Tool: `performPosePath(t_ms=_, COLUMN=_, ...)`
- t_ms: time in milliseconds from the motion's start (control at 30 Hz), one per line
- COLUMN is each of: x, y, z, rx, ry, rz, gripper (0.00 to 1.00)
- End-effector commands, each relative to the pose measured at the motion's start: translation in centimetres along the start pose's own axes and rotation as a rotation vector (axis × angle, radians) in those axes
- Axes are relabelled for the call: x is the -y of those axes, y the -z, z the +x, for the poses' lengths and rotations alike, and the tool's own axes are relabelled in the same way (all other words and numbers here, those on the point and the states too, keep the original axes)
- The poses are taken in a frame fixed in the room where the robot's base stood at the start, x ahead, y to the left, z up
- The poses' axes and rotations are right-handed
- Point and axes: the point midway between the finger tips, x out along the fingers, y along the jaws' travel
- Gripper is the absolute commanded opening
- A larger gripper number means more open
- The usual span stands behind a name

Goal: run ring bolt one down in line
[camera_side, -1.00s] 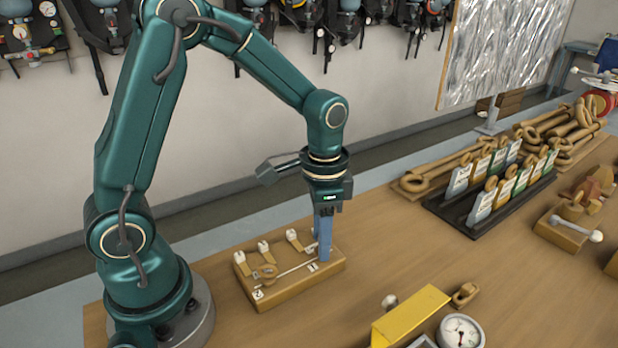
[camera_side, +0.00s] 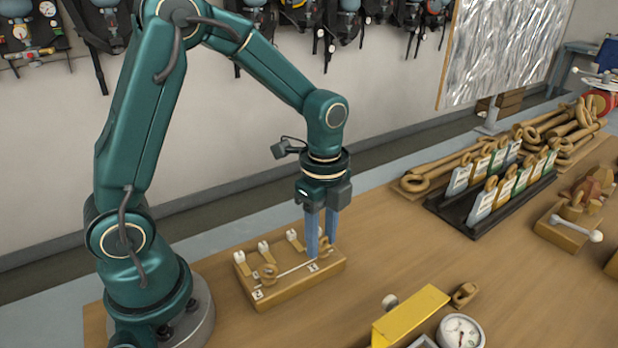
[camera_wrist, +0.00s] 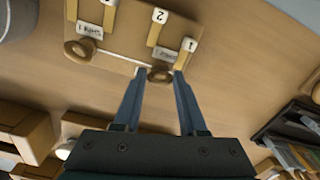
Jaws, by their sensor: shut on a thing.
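A wooden block (camera_side: 290,287) lies on the bench in front of my base, with small white-tipped tabs along its far side. One ring bolt (camera_wrist: 160,75) is at the block's edge in the wrist view, close to the tab marked 1 (camera_wrist: 190,45). My gripper (camera_side: 321,247) points down over the block's right end, its two blue fingers shut on this ring bolt. The fingers partly hide the ring in the side view. A second ring (camera_side: 268,273) sits at the block's left part and also shows in the wrist view (camera_wrist: 80,49). How deep either bolt sits cannot be told.
A yellow block (camera_side: 412,315) and a round dial gauge (camera_side: 461,331) stand at the front right. A black rack of tags (camera_side: 475,220) and a pile of large wooden ring bolts (camera_side: 560,130) are farther right. The bench between is clear.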

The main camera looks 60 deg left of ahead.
Motion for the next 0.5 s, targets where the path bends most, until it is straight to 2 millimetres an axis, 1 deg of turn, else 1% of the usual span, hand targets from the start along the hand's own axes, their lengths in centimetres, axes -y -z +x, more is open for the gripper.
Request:
performPosePath(t_ms=200, x=0.16, y=0.07, z=-0.17, rx=-0.002, ry=0.007, rz=0.133, gripper=0.00)
performPosePath(t_ms=500, x=0.18, y=0.08, z=-0.18, rx=-0.002, ry=0.008, rz=0.224, gripper=0.00)
